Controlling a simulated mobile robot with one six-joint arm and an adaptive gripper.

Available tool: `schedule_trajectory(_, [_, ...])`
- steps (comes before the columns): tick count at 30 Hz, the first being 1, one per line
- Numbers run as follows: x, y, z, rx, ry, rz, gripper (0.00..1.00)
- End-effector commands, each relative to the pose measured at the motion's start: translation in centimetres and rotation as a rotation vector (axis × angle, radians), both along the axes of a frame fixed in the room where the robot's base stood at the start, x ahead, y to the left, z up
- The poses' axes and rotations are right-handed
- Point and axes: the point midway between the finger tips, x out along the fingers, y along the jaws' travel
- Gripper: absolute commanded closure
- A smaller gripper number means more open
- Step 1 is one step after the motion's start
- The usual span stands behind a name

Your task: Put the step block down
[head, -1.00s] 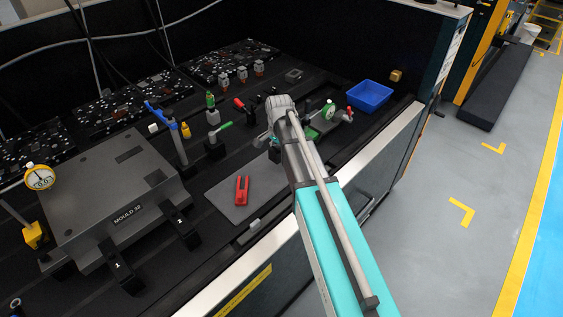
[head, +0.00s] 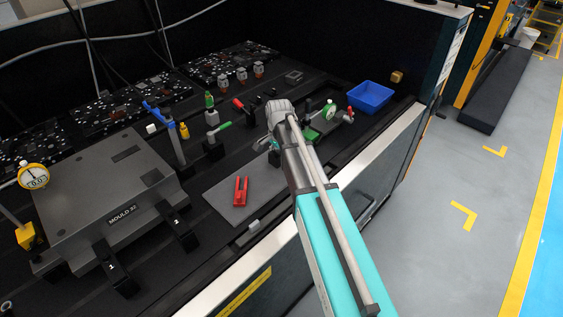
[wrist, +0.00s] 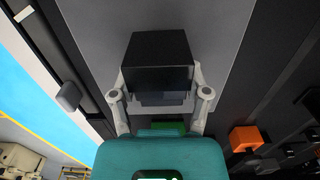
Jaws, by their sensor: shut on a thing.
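The step block (wrist: 160,55) is a plain black block in the middle of the wrist view. My gripper (wrist: 160,78) is shut on it, with one pale finger on each side. Behind the block in that view is a flat grey mat (wrist: 90,25). In the head view my gripper (head: 273,146) is at the far right end of the grey mat (head: 218,198), mostly hidden by my arm. A small dark part of the block shows below it. I cannot tell whether the block touches the mat.
A red forked tool (head: 240,191) lies on the mat. Green-handled clamps (head: 212,143) stand behind it. A grey mould (head: 105,185) fills the left. A blue tray (head: 369,96) is at the right. In the wrist view an orange block (wrist: 245,138) is at lower right.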

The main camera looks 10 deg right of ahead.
Motion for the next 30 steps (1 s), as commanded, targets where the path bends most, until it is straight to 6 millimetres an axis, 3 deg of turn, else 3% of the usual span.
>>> schedule_trajectory(6, [0.00, 0.02, -1.34, 0.000, 0.000, 0.000, 1.00])
schedule_trajectory(23, [0.00, 0.04, -1.68, 0.000, 0.000, 0.000, 1.00])
schedule_trajectory(24, [0.00, 0.04, -1.65, 0.000, 0.000, 0.000, 0.35])
schedule_trajectory(29, [0.00, 0.04, -1.61, 0.000, 0.000, 0.000, 0.05])
schedule_trajectory(30, [0.00, 0.04, -1.61, 0.000, 0.000, 0.000, 0.04])
